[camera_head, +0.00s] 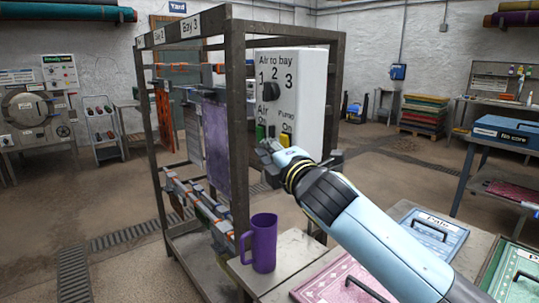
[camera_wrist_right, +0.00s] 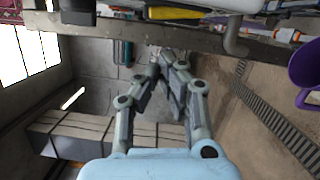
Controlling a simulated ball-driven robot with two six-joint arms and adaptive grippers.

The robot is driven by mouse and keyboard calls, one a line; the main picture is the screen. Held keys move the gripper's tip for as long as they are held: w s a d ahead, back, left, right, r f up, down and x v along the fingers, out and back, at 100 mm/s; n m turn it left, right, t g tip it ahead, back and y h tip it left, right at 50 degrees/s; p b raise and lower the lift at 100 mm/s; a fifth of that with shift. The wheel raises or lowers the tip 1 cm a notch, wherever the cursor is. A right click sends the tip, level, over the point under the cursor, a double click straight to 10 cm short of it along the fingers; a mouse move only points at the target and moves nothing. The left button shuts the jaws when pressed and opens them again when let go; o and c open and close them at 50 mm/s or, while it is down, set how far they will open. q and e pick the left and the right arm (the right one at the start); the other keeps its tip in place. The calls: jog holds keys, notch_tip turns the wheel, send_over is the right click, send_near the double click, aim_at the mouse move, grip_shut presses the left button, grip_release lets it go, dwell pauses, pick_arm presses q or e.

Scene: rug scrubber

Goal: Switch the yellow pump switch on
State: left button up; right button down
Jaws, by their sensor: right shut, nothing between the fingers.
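The white control box (camera_head: 304,95) hangs on the dark metal frame, with a black dial under "Air to bay 1 2 3". The yellow pump switch (camera_head: 284,139) is on its lower right under "Pump On", partly hidden by my gripper. The green air switch (camera_head: 260,132) is to its left under "Air". My right gripper (camera_head: 268,149) is just below the two switches, fingers together and empty; I cannot tell whether it touches the box. In the right wrist view its fingers (camera_wrist_right: 166,62) converge with nothing between them. My left gripper is not in view.
A purple mug (camera_head: 263,243) stands on the ledge below my right gripper. The frame (camera_head: 239,130) holds a hanging purple rug (camera_head: 216,145). Pink (camera_head: 335,282), blue (camera_head: 436,232) and green (camera_head: 514,277) cases lie at the lower right.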

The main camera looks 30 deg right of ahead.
aim_at(285, 144)
jog(key=shift+d+r, duration=0.2)
jog(key=shift+d, duration=0.95)
jog(key=shift+d+r+m+p, duration=0.3)
jog(key=shift+d+m+p, duration=0.15)
jog(key=shift+m+p, duration=0.3)
